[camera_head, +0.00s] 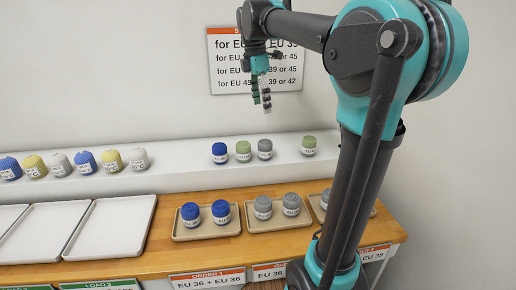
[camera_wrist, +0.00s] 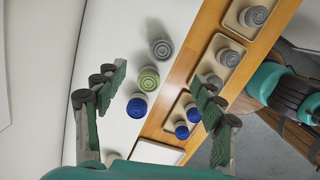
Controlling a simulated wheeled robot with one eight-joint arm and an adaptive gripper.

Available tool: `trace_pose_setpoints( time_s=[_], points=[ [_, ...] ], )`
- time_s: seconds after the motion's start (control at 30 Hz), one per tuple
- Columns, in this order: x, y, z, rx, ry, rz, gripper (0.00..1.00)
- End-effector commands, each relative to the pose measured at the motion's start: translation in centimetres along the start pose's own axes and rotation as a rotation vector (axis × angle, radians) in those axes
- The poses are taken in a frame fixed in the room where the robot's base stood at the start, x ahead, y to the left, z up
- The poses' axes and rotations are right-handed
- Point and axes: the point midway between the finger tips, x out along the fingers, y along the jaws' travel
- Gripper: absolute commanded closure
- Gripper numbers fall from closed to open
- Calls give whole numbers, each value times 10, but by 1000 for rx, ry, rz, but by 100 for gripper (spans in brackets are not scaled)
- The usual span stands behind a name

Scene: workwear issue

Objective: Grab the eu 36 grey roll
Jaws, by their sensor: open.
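A grey roll (camera_head: 264,149) stands upright on the white shelf, beside a green roll (camera_head: 243,151); it also shows in the wrist view (camera_wrist: 162,48). Two more grey rolls, one here (camera_head: 263,207) and one here (camera_head: 291,204), stand on a beige tray at the front. The size labels on the grey rolls are too small to read, so I cannot tell which is EU 36. My gripper (camera_head: 261,96) is open and empty, high above the shelf in front of the wall sign. In the wrist view its fingers (camera_wrist: 161,86) are spread, with the green roll between them.
A blue roll (camera_head: 220,152) and a green-grey roll (camera_head: 308,146) also stand on the shelf (camera_head: 180,172). Two blue rolls sit on a left tray (camera_head: 207,235). Several yellow, grey and blue rolls line the shelf's left end. White trays (camera_head: 112,228) at left are empty.

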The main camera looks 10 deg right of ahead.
Motion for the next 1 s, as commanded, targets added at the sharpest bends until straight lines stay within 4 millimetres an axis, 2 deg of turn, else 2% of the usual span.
trace_pose_setpoints(
  time_s=[0.3,0.5,0.77,1.0],
  points=[
    [63,0,0,1,1,0,31],
    [98,0,0,2,1,0,31],
    [115,-1,-1,1,1,0,31],
    [147,-5,-8,1,1,0,31]
  ],
)
